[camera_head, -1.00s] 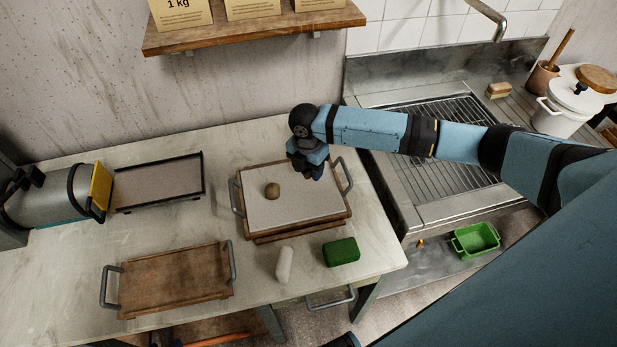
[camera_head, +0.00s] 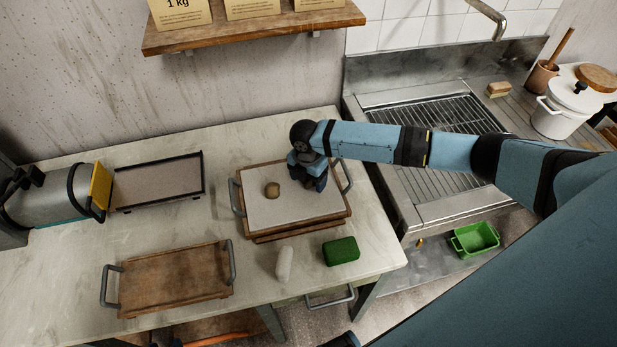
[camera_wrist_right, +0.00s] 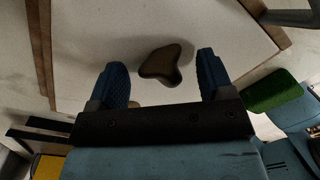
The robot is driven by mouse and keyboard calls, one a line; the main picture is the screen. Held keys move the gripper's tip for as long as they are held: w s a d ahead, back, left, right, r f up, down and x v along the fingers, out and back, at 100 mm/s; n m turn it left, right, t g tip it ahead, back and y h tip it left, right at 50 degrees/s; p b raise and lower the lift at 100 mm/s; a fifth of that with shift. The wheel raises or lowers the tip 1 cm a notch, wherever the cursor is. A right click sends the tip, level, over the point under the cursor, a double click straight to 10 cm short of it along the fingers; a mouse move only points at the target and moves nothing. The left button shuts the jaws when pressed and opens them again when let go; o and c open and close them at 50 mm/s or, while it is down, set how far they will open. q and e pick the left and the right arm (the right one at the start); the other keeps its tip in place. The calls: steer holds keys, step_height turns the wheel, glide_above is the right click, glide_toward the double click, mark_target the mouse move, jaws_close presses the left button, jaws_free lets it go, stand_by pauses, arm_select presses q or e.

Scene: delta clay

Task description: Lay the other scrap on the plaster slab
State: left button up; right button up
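The plaster slab (camera_head: 300,206) is pale and flat, in a wooden tray with grey handles on the table. One rounded brown scrap (camera_head: 272,190) lies on its left part in the head view. My right gripper (camera_head: 314,189) is low over the slab, to the right of that scrap. In the right wrist view its blue fingers (camera_wrist_right: 163,80) are spread wide. A dark brown scrap (camera_wrist_right: 161,64) shows between them, apart from both fingertips, seemingly on the slab. The gripper hides this scrap in the head view. My left gripper is not in view.
An empty wooden tray (camera_head: 172,282) stands front left, and a dark-framed board (camera_head: 158,183) behind it. A pale bar (camera_head: 284,263) and a green block (camera_head: 341,251) lie in front of the slab. A sink (camera_head: 440,179) is at right. Bare table lies left of the slab.

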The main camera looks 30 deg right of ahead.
steer(key=shift+r, duration=0.1)
step_height(320, 180, up, 12)
steer(key=shift+w+a+b, duration=0.15)
steer(key=shift+w+b, duration=0.1)
steer(key=shift+b, duration=0.1)
stand_by(0.5)
